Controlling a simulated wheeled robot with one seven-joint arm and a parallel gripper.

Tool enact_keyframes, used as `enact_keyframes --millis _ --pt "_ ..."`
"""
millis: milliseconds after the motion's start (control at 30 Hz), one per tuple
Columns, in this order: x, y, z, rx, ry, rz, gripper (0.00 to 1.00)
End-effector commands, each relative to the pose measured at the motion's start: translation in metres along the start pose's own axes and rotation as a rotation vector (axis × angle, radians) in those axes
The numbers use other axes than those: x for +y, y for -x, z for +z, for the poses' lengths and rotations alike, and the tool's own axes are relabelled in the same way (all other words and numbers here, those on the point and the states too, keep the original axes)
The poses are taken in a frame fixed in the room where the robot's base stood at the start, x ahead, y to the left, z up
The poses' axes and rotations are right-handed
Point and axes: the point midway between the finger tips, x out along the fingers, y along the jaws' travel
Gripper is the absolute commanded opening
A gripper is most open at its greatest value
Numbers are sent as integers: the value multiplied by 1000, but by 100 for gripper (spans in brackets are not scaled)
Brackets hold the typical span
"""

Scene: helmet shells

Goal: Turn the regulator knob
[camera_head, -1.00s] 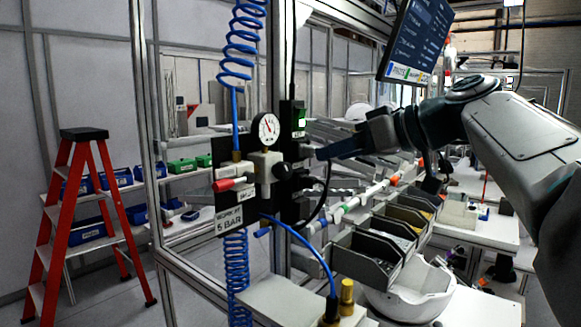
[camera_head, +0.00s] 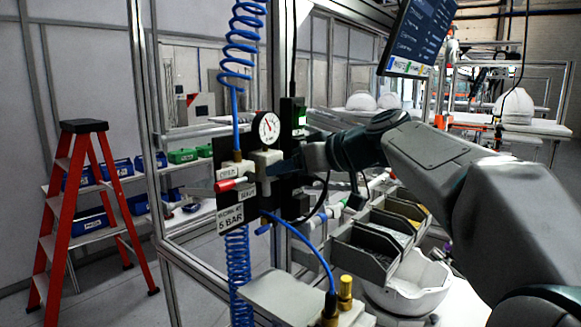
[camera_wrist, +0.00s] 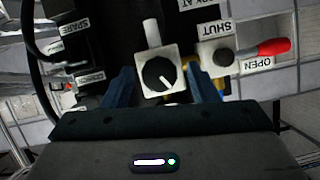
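The regulator knob (camera_wrist: 158,74) is round and black with a white pointer line. It sits on the front of the white regulator block (camera_wrist: 151,54) in the wrist view. My gripper (camera_wrist: 161,86) is open, its two blue fingers apart on either side of the knob. A gap shows between each finger and the knob; I cannot tell how far the tips reach along it. In the head view my gripper (camera_head: 286,165) comes from the right to the regulator block (camera_head: 263,159) and hides the knob. The pressure gauge (camera_head: 267,128) stands just above the block.
A red valve handle (camera_head: 229,184) sticks out left of the regulator, near OPEN and SHUT labels. It also shows in the wrist view (camera_wrist: 272,47). Blue coiled hoses hang beside the panel. Grey bins (camera_head: 364,252) and a white helmet shell (camera_head: 409,285) lie below my arm.

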Motion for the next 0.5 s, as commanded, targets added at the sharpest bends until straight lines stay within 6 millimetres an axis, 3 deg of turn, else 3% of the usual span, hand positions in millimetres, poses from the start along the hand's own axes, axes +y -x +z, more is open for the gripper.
enact_keyframes --millis 33,167,500 --pt "0 0 0 0 0 0 42" --pt "0 0 0 0 0 0 9" --pt "1 0 1 -1 -30 -12 9"
